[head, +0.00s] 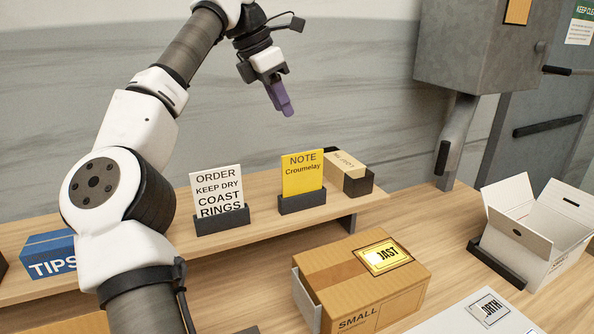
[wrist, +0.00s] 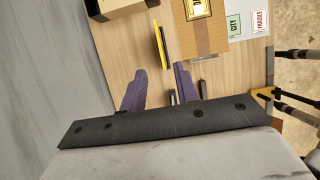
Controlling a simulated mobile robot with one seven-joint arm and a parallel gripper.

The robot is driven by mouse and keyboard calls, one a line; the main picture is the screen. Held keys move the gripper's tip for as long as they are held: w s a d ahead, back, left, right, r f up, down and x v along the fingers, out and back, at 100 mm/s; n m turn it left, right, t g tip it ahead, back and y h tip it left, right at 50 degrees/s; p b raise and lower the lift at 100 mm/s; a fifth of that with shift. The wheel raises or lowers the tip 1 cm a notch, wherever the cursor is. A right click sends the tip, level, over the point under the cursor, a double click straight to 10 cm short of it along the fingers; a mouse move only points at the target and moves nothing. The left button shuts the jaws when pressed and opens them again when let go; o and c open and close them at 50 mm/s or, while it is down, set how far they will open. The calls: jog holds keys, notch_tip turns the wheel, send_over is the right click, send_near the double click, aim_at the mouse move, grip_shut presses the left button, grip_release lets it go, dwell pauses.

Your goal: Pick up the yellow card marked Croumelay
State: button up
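The yellow card (head: 302,178) reads "NOTE Croumelay" and stands upright in a dark holder (head: 302,203) on the wooden shelf. In the wrist view the card (wrist: 158,45) shows nearly edge-on, as a thin yellow strip just beyond the fingertips. My gripper (head: 282,105) hangs above the card, clearly apart from it. In the wrist view its two purple fingers (wrist: 160,68) are spread with nothing between them.
A white order card (head: 217,190) stands left of the yellow card. A small cardboard box (head: 347,172) sits close behind its right side. A larger carton (head: 350,280) stands in front, below the shelf. An open white box (head: 537,230) is at the right.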

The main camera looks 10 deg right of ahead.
aim_at(303, 153)
jog(key=x, duration=0.8)
jog(key=shift+a+f, duration=0.1)
jog(key=shift+f, duration=0.1)
jog(key=p+x, duration=0.2)
jog(key=x, duration=0.2)
jog(key=shift+w+d+f, duration=0.1)
jog(key=shift+d+f, duration=0.1)
jog(key=shift+f, duration=0.35)
jog(key=shift+f, duration=0.25)
jog(key=shift+c, duration=0.3)
grip_shut()
